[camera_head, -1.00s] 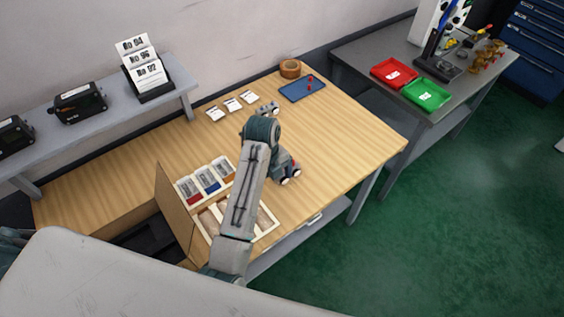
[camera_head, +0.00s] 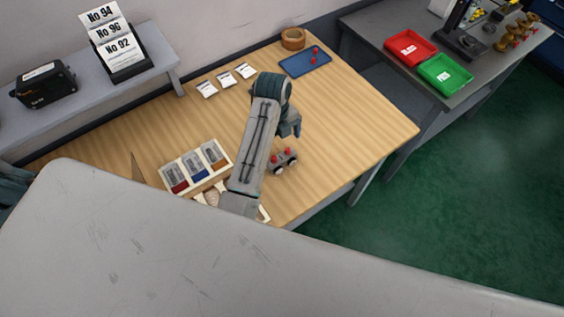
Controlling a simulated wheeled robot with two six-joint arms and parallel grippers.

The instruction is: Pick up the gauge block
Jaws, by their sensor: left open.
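The gauge block (camera_head: 283,162) appears to be the small grey block with red tops and round, dark-and-white gauge faces. It stands on the wooden bench (camera_head: 350,125) near the front edge. My left arm passes just left of it and may hide part of it. My left gripper (camera_head: 294,132) is open, pointing down beyond the block in the picture. It appears empty and apart from the block; its fingertips are small and partly hidden by the wrist. My right gripper is not in view.
A parts tray with several bins (camera_head: 196,166) lies left of my arm. White cards (camera_head: 226,79), a blue tray (camera_head: 305,61) and a round wooden container (camera_head: 293,38) are at the back. A red bin (camera_head: 411,48) and green bin (camera_head: 445,74) sit on the side table. The bench's right part is clear.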

